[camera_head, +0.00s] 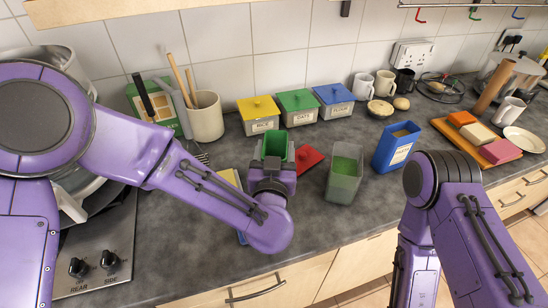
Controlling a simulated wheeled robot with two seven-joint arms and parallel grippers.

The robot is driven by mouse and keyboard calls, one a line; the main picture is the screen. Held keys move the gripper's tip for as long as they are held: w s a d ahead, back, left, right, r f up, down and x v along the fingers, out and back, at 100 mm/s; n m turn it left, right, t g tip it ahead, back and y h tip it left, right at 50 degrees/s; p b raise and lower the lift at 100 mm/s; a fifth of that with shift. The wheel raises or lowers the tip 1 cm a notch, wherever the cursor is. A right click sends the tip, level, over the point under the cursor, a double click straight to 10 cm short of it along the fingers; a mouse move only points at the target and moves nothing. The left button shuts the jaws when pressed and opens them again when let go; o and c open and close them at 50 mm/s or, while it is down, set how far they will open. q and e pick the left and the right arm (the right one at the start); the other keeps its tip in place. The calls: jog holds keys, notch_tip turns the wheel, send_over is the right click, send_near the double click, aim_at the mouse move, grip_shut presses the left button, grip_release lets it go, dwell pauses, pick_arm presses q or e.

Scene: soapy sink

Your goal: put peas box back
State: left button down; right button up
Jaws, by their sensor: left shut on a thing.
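My left gripper (274,163) reaches in over the middle of the counter, pointing away from me. It is shut on a small green thing (277,144), which looks like an open-topped box; my gripper and wrist hide its lower part. I cannot read a label on it. A translucent box (344,177) with green contents that look like peas stands upright just right of my left gripper, apart from it. A red lid-like piece (308,158) lies between them. My right arm is at the right, but its gripper does not show.
Lidded boxes in yellow (258,114), green (298,108) and blue (334,101) line the wall. An open blue box (396,147) stands right of the translucent one. An orange board (478,143) with blocks lies far right. The hob (100,250) is at left. The front counter is mostly clear.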

aim_at(275, 147)
pick_arm(q)
notch_tip(275, 147, down, 3)
jog(key=shift+a+f, duration=0.15)
jog(key=shift+f, duration=0.05)
jog(key=shift+w+f, duration=0.2)
jog(key=shift+w, duration=0.05)
jog(key=shift+s+f, duration=0.1)
jog(key=shift+c, duration=1.1)
grip_release()
jog(key=shift+r+p, duration=0.35)
jog(key=s+b, duration=0.2)
jog(key=s, duration=0.1)
jog(key=shift+s+a+f, duration=0.1)
jog(key=shift+s+f, duration=0.1)
jog(key=shift+f, duration=0.2)
jog(key=s+b, duration=0.2)
jog(key=s, duration=0.6)
jog(key=shift+s+a+r, duration=0.25)
jog(key=shift+s+a, duration=0.05)
jog(key=shift+a, duration=0.05)
